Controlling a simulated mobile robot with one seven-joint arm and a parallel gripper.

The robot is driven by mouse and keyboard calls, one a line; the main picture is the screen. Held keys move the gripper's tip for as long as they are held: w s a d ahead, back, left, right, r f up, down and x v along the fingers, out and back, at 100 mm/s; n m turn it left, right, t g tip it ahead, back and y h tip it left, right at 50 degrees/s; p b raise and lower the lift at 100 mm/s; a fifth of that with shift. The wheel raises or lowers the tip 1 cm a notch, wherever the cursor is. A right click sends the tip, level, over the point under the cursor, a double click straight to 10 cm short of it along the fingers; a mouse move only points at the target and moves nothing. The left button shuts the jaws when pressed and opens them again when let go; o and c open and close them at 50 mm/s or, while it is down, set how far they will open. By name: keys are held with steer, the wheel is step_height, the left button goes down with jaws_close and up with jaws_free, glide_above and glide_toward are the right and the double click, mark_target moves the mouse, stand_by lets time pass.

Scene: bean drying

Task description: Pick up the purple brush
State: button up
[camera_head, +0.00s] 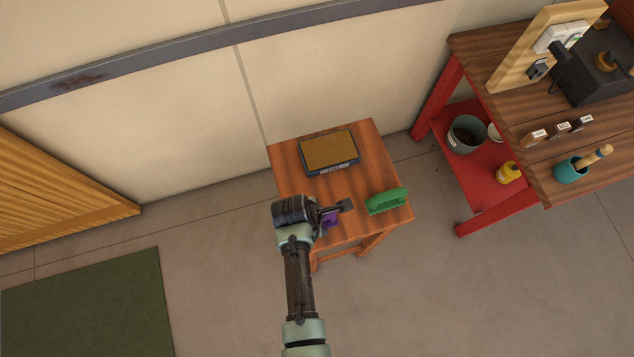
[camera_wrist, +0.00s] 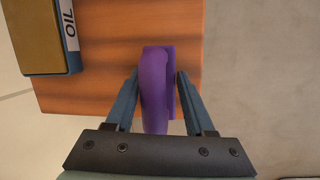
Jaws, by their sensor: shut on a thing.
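The purple brush (camera_wrist: 154,88) is between the two fingers of my gripper (camera_wrist: 154,90) in the wrist view, over the edge of the small wooden table. In the head view a part of the purple brush (camera_head: 329,219) shows beside my gripper (camera_head: 336,212), and the rest is hidden behind it. My gripper is shut on the brush. I cannot tell whether the brush touches the tabletop.
A red-framed workbench (camera_head: 505,105) stands to the right. Floor in front is clear.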

jaws_close()
step_height(320, 180, up, 10)
steer(key=shift+r, duration=0.1)
stand_by(0.5)
